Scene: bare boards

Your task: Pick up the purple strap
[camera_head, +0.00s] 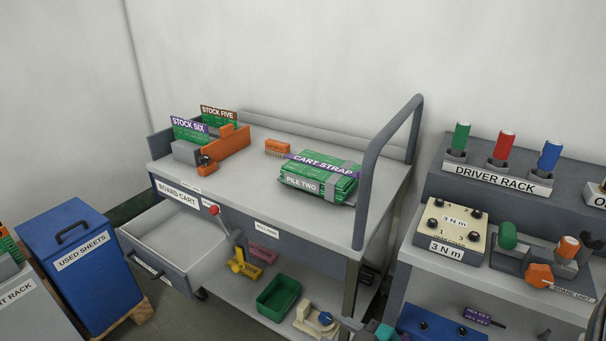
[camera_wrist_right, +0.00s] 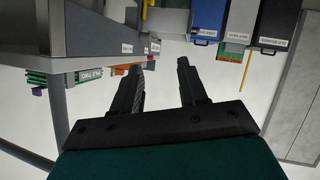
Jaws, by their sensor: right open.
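The purple strap, labelled CART STRAP (camera_head: 322,164), lies across the top of a stack of green boards (camera_head: 310,187) labelled PILE TWO. The stack sits on the grey cart top, left of the upright handle. In the right wrist view, which is upside down, the stack (camera_wrist_right: 88,76) is at the left, with a small purple bit of strap (camera_wrist_right: 38,91) at its end. My right gripper (camera_wrist_right: 160,68) is open with nothing between its fingers. It is apart from the stack. My left gripper is not in view.
The cart's thick grey handle (camera_head: 368,170) rises right of the stack. An orange brush (camera_head: 278,147) and boards in an orange holder (camera_head: 224,150) stand left on the cart. The drawer (camera_head: 180,240) is open. A driver rack (camera_head: 497,180) stands right. The cart top's front is clear.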

